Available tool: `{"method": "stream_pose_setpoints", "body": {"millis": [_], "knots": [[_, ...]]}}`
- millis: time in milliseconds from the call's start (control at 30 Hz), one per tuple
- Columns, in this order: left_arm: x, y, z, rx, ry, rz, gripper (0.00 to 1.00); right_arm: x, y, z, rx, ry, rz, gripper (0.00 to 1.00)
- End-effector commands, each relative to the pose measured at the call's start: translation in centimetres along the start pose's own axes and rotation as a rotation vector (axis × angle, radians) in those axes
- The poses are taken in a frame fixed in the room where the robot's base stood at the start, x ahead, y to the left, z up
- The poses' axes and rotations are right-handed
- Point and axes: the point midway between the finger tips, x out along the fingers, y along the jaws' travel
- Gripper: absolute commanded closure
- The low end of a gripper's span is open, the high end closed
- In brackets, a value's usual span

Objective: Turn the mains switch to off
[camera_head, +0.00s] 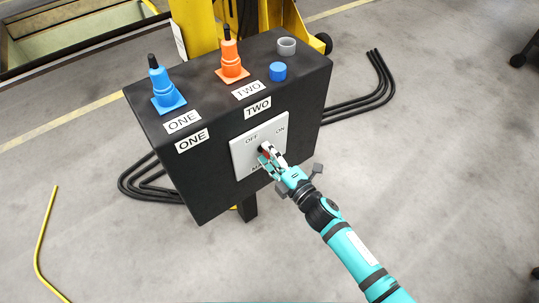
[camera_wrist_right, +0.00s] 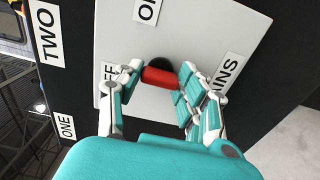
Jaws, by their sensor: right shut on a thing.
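The mains switch has a red handle (camera_wrist_right: 158,76) on a round black hub, mounted on a white plate (camera_head: 243,162) on the front of a black control box. The plate is marked OFF at upper left, ON at upper right, and MAINS below, partly hidden by my gripper. My right gripper (camera_head: 267,156) is at the plate, its fingers shut on the red handle. In the right wrist view, one finger of the gripper (camera_wrist_right: 156,82) is on each side of the handle. I cannot tell which label the handle points to. My left gripper is not in view.
Black cables (camera_head: 375,85) run out from the sides.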

Motion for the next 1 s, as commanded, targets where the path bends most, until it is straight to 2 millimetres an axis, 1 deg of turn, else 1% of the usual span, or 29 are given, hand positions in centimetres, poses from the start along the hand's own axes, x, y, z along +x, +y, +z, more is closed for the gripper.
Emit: {"method": "stream_pose_setpoints", "body": {"millis": [533,567,700,1000], "knots": [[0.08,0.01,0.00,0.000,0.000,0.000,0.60,-0.07,-0.16,-0.03,-0.026,0.001,-0.003,0.94],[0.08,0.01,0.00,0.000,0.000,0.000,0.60,-0.07,-0.16,-0.03,-0.026,0.000,-0.003,0.58],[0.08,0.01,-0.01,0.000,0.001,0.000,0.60,-0.05,-0.12,-0.02,-0.025,0.000,-0.002,0.40],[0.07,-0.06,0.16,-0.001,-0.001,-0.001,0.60,-0.18,-0.07,0.00,-0.024,0.000,-0.001,0.38]]}}
